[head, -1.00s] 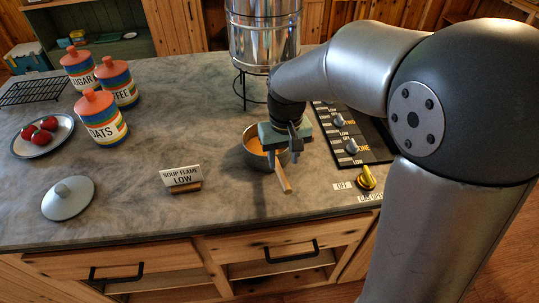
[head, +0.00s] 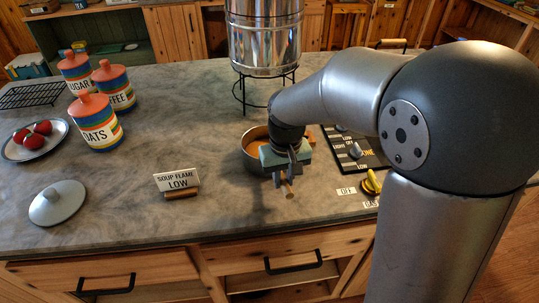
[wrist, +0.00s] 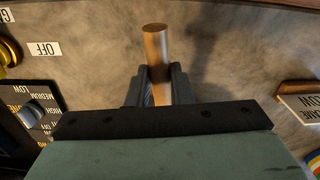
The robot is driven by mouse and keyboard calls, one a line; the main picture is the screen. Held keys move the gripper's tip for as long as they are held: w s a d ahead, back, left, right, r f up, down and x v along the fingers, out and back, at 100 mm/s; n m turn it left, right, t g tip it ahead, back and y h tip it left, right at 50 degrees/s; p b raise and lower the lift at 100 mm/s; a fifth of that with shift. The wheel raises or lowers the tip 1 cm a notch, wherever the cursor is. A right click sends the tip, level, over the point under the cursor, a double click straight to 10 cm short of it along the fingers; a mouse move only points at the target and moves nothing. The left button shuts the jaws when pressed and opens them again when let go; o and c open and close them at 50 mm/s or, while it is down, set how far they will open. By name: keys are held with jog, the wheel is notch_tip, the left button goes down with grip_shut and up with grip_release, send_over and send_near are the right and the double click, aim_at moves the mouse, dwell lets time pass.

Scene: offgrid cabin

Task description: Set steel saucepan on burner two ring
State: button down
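The steel saucepan (head: 250,160) stands on the grey counter in the middle of the head view, with orange-brown contents. Its wooden handle points to the counter's front edge, and its end shows in the wrist view (wrist: 155,42). My gripper (head: 284,182) is low over the front of the pan. In the wrist view my gripper's fingers (wrist: 160,80) lie close against both sides of the handle and look shut on it. My gripper hides part of the pan. The burner control panel (head: 350,150) is to the right, partly behind my arm. I cannot make out the burner two ring.
A yellow gas knob (head: 370,183) is right of the pan. A soup flame sign (head: 177,183) stands left of it, and a grey lid (head: 58,203) lies further left. A tall steel vessel (head: 265,40) stands on a wire stand behind. The counter between lid and canisters is clear.

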jog(key=shift+r+p, duration=0.6)
jog(key=shift+r, duration=0.3)
dwell(0.4)
jog(key=shift+r+p, duration=1.25)
jog(key=shift+r, duration=0.45)
jog(key=w+d+r+m, duration=0.3)
jog(key=w+d+r, duration=0.6)
jog(key=d+r, duration=0.2)
jog(key=shift+w+d+r, duration=0.15)
jog(key=shift+d, duration=0.75)
